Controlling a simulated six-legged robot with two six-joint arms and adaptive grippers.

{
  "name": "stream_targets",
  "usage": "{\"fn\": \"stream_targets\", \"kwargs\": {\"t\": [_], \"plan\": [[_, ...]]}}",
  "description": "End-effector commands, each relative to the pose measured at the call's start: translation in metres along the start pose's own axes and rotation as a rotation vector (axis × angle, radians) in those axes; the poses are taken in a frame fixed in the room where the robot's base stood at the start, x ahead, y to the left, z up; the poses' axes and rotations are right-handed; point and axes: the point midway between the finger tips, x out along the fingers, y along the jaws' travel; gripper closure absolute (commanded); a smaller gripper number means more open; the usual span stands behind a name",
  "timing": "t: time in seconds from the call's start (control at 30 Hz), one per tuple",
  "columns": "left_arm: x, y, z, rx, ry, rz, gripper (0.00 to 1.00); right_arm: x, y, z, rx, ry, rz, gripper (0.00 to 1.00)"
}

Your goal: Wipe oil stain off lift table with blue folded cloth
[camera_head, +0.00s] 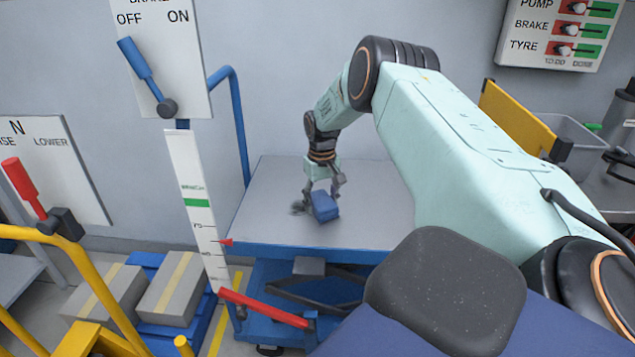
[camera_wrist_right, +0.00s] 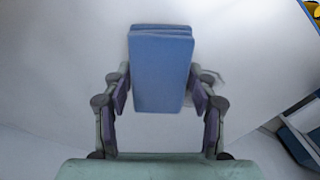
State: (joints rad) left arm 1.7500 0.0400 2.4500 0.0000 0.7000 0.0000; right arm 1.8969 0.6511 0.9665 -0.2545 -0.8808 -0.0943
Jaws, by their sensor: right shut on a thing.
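The blue folded cloth (camera_head: 325,205) is held by my right gripper (camera_head: 322,190) over the grey top of the lift table (camera_head: 375,200). In the right wrist view the cloth (camera_wrist_right: 160,70) sits between the two fingers of my right gripper (camera_wrist_right: 160,100), which is shut on it. A dark oil stain (camera_head: 298,207) shows on the table top just left of the cloth in the head view. The cloth is at or just above the surface; I cannot tell if it touches. My left gripper is not in view.
A blue lever (camera_head: 140,70) on an OFF/ON panel and a white height scale (camera_head: 197,205) stand left of the table. A blue rail (camera_head: 238,125) rises at its back left. Grey boxes (camera_head: 170,290) lie lower left. A yellow panel (camera_head: 517,118) is at right.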

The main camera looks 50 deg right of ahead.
Motion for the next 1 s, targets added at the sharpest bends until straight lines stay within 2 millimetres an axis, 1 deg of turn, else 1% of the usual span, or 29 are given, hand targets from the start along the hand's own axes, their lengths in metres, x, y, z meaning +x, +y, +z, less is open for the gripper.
{"fn": "stream_targets", "kwargs": {"t": [0.03, 0.17, 0.6, 0.77, 1.0], "plan": [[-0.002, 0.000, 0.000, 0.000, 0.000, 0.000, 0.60, 0.001, 0.000, 0.002, 0.000, -0.006, 0.001, 0.79], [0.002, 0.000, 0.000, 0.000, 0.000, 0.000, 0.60, 0.002, -0.004, -0.001, -0.001, -0.005, 0.001, 0.79], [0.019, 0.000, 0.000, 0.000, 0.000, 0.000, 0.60, 0.000, -0.033, -0.018, -0.001, -0.003, 0.001, 0.79], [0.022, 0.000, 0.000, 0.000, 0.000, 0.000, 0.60, -0.001, -0.037, -0.022, 0.000, -0.001, 0.000, 0.79], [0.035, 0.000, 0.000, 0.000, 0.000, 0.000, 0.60, 0.001, -0.053, -0.031, -0.001, -0.001, 0.000, 0.79]]}}
